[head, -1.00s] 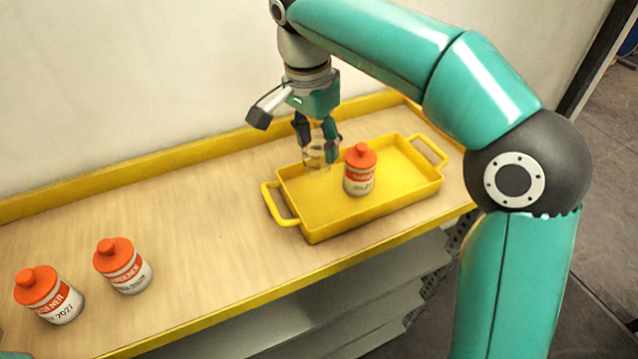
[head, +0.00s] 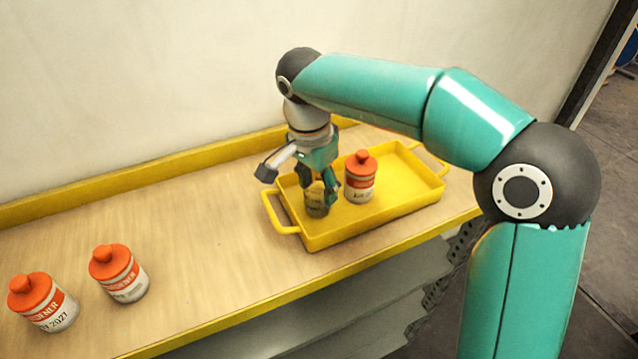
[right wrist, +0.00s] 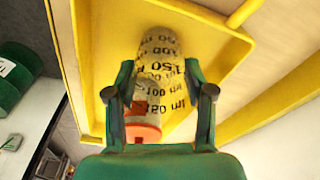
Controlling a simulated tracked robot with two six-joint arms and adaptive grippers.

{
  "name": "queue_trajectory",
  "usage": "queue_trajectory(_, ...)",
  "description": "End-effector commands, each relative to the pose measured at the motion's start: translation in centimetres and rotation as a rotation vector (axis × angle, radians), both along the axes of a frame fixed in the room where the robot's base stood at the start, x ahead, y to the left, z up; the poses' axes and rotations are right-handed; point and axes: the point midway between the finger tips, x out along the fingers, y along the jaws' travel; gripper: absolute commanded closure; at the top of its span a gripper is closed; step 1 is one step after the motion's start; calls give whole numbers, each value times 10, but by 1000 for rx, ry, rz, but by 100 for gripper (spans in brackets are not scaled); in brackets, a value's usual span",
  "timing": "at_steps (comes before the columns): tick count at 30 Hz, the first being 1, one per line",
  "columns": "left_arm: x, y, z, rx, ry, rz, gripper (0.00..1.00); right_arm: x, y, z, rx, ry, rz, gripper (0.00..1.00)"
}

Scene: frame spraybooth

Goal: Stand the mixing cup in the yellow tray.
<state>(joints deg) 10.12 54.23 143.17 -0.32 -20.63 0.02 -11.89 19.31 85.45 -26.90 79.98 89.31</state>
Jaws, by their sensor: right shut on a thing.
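The mixing cup (head: 317,203) is clear with dark ml markings, and its marked wall shows in the right wrist view (right wrist: 160,68). My right gripper (head: 320,190) is shut on it and holds it about upright inside the yellow tray (head: 372,213), toward the tray's left end. The cup's base is low, by the tray floor; I cannot tell whether it touches. My right gripper (right wrist: 160,108) has one finger on each side of the cup in the wrist view. My left gripper is not in view.
A hardener tin with an orange lid (head: 360,178) stands in the tray just right of the cup. Two similar tins, one nearer (head: 43,302) and one beside it (head: 119,273), stand at the bench's left. The bench between them and the tray is clear.

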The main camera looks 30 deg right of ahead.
Motion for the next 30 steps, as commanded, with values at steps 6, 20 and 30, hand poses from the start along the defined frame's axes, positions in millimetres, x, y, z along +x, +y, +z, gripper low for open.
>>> queue_trajectory(6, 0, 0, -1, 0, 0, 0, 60, 0, 0, -1, 0, 1, 0, 21)
queue_trajectory(20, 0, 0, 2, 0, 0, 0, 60, 0, 1, 10, 1, -3, -1, 21)
queue_trajectory(30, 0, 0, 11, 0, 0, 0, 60, -2, 9, 74, 1, -4, 0, 21)
